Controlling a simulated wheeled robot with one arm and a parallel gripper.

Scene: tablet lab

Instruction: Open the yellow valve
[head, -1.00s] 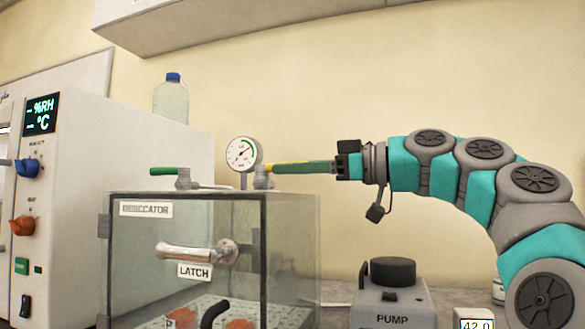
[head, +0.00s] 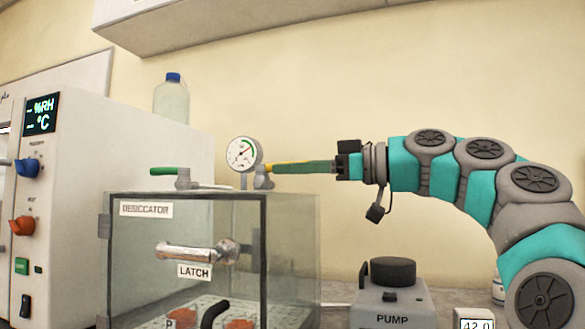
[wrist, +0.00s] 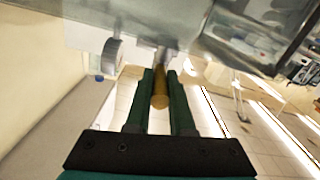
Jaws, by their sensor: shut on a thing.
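The yellow valve (head: 280,168) sits on top of the clear desiccator box (head: 291,215), near its right end beside the pressure gauge. Its yellow lever points right, toward my gripper. My gripper (head: 306,167) reaches in from the right, level with the lever, and its green fingers cover most of it. In the wrist view the yellow handle (wrist: 160,90) lies between the two green fingers of my gripper (wrist: 161,85), with its rounded end toward the camera. My gripper is shut on the handle.
The gauge (head: 244,154) stands just left of the yellow valve. A green-handled valve (head: 178,173) sits further left on the box. The latch handle (head: 197,252) sticks out from the box front. A pump (head: 393,300) stands below my arm. A cabinet (head: 240,22) hangs above.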

